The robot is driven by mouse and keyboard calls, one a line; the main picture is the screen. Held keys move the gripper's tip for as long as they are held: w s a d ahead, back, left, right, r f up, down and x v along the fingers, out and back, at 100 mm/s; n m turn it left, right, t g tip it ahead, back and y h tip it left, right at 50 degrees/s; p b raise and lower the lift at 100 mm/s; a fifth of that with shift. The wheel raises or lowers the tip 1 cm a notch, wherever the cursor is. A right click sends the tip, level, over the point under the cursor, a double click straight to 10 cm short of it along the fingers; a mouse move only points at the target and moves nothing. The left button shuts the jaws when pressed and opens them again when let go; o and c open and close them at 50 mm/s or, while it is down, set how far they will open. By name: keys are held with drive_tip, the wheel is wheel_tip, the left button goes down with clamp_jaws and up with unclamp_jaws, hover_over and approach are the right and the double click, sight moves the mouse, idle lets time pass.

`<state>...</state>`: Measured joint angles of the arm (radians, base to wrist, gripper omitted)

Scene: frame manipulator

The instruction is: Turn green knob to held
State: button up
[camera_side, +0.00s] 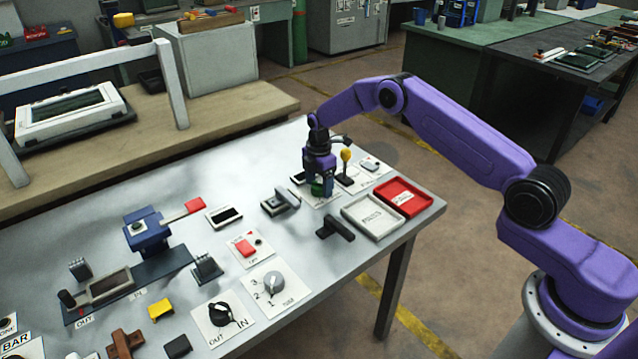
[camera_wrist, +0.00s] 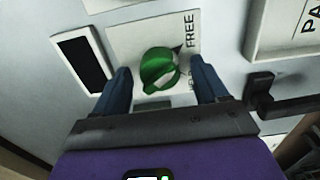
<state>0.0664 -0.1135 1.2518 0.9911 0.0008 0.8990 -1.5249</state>
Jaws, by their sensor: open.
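The green knob (camera_wrist: 158,70) sits on a white label plate (camera_wrist: 128,32) in the wrist view. A dark pointer beside it points up and right, toward the word FREE. My gripper (camera_wrist: 160,64) is open, with one blue finger on each side of the knob and visible gaps between. In the side view my gripper (camera_side: 320,185) is low over the far end of the table, and the green knob (camera_side: 317,189) shows only partly between its fingers.
A yellow-topped lever (camera_side: 346,156) stands close to the right of my gripper. A white tray (camera_side: 352,208) and a red tray (camera_side: 428,198) lie nearby. A black handle (camera_side: 337,229) and a grey slider block (camera_side: 281,201) are in front. Several other controls fill the near table.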

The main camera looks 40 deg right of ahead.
drive_tip(key=shift+f, duration=0.15)
drive_tip(key=c, duration=1.1)
drive_tip(key=shift+o, duration=0.2)
drive_tip(key=shift+m, duration=0.4)
drive_tip(key=m, duration=0.6)
drive_tip(key=shift+m, duration=0.3)
drive_tip(key=m, duration=0.6)
drive_tip(key=shift+m, duration=0.4)
